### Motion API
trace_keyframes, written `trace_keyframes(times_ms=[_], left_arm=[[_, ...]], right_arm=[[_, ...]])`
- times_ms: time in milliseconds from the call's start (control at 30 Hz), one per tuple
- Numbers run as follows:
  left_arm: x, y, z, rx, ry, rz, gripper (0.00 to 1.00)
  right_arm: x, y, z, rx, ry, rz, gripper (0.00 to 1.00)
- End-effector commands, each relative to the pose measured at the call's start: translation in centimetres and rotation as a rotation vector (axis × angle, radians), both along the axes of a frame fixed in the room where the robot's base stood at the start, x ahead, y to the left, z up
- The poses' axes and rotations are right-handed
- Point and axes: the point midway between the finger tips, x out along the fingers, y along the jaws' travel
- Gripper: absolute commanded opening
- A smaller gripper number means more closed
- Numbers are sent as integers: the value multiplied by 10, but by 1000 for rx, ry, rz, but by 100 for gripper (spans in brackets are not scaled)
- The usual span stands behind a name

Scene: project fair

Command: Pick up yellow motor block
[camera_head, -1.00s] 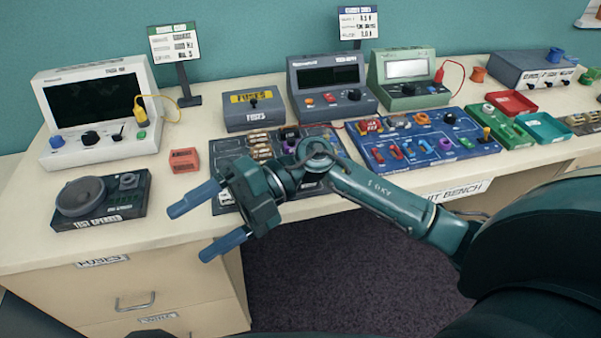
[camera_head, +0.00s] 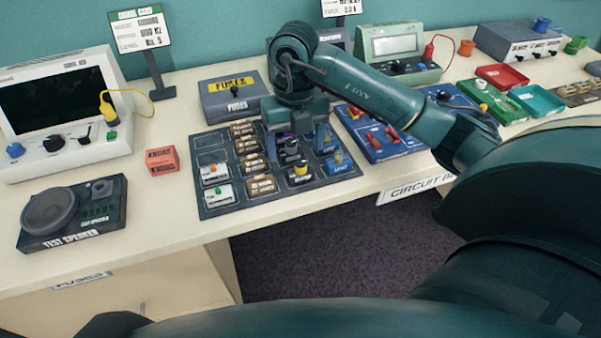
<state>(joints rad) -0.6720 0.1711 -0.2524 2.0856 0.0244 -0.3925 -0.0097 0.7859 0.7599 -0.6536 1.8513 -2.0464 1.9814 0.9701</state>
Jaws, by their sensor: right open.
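A dark block with a yellow band (camera_head: 301,172), which looks like the yellow motor block, stands in the front part of the dark parts tray (camera_head: 212,148). My right gripper (camera_head: 296,146) points down over the back right of this tray, open, with its two blue fingers apart. It is just behind the yellow-banded block and does not hold it. Dark and purple parts show between and below the fingers; whether the fingers touch them I cannot tell. My left gripper is not in view.
Several fuse-like blocks (camera_head: 262,184) and blue blocks (camera_head: 340,163) fill the tray around the motor block. A fuses box (camera_head: 232,97) stands behind, a red block (camera_head: 162,160) and test speaker (camera_head: 72,212) to the left, a blue board (camera_head: 378,150) to the right.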

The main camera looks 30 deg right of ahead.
Motion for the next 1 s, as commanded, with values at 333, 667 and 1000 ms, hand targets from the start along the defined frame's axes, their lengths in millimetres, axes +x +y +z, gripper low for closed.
trace_keyframes(times_ms=[333,667,1000], left_arm=[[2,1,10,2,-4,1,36],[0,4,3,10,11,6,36],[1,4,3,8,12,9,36]], right_arm=[[-8,-6,-35,2,6,1,75],[-7,-6,-59,2,-1,2,75],[-7,-6,-58,2,-1,2,56]])
